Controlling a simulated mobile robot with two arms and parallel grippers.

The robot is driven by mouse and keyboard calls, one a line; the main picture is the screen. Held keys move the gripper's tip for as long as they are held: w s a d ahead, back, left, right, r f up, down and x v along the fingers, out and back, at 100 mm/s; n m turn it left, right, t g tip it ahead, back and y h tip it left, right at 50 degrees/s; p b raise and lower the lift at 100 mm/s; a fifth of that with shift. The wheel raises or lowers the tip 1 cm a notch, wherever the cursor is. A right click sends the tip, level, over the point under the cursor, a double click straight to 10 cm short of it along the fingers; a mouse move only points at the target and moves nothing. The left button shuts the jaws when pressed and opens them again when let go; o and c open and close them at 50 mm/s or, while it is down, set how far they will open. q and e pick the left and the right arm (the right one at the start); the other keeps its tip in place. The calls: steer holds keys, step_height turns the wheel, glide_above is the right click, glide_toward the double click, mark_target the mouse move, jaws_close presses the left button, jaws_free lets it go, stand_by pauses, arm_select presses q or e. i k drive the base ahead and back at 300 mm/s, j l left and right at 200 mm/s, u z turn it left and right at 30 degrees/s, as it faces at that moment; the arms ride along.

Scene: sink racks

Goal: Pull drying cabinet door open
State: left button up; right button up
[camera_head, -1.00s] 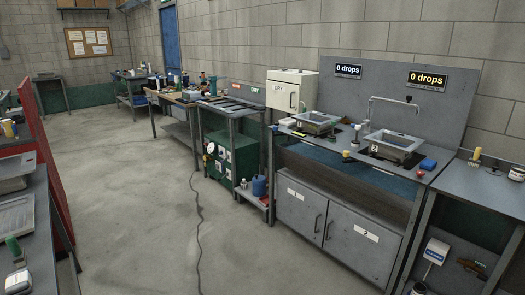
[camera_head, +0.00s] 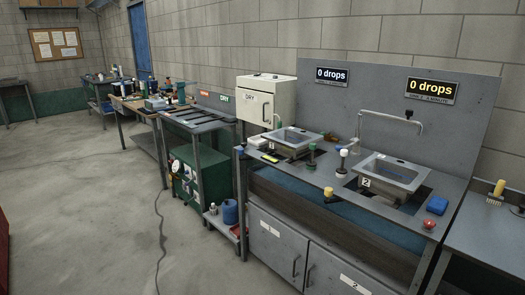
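The drying cabinet (camera_head: 256,115) is a cream box with a "DRY" label on its front. Neither of my grippers shows in the head view.
A cable lies on the open floor (camera_head: 70,215).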

mark_target(256, 107)
steer(key=i+u, duration=0.3)
steer(key=i, duration=0.4)
steer(key=i+u, duration=0.3)
steer(key=i, duration=0.45)
